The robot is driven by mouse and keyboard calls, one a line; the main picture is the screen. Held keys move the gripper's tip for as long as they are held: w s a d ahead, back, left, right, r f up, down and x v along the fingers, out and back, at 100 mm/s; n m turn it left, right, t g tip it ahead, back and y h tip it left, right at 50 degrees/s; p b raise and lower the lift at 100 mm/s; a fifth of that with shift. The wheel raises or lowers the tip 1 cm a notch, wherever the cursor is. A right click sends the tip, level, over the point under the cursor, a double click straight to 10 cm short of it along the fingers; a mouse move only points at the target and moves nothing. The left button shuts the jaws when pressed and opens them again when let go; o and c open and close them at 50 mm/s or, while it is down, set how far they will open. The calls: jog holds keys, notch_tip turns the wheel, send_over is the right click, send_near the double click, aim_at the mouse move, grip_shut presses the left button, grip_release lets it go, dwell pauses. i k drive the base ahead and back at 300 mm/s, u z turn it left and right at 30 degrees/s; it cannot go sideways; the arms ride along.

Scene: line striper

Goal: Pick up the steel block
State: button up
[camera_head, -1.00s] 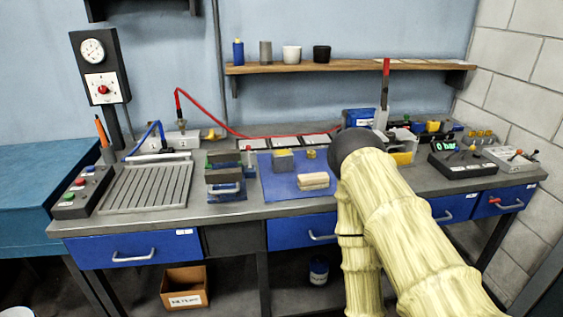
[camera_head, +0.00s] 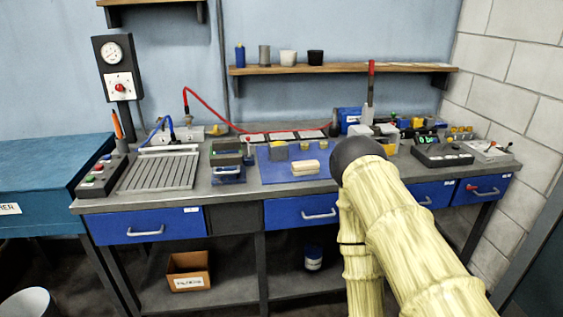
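A small grey block (camera_head: 278,151), which looks like the steel block, sits near the back left of the blue mat (camera_head: 270,175) on the workbench. At this size I cannot be sure of its material. A small brass-coloured piece (camera_head: 304,145) is to its right, and a pale wood-coloured block (camera_head: 305,168) lies in front. My arm, in a pale yellow sleeve with a dark rounded joint, rises from the lower right to the mat's right edge. My gripper's fingers do not show. The grey block is uncovered and apart from the arm.
A vise-like device (camera_head: 227,158) stands left of the mat, beside a slotted plate (camera_head: 160,172). A red-topped upright lever (camera_head: 371,85) and a blue machine (camera_head: 347,119) stand behind my arm. A wall shelf (camera_head: 330,69) hangs above. Blue drawers line the bench front.

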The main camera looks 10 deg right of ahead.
aim_at(278, 150)
jog(key=u, duration=0.3)
jog(key=i, duration=1.2)
jog(key=z, duration=0.35)
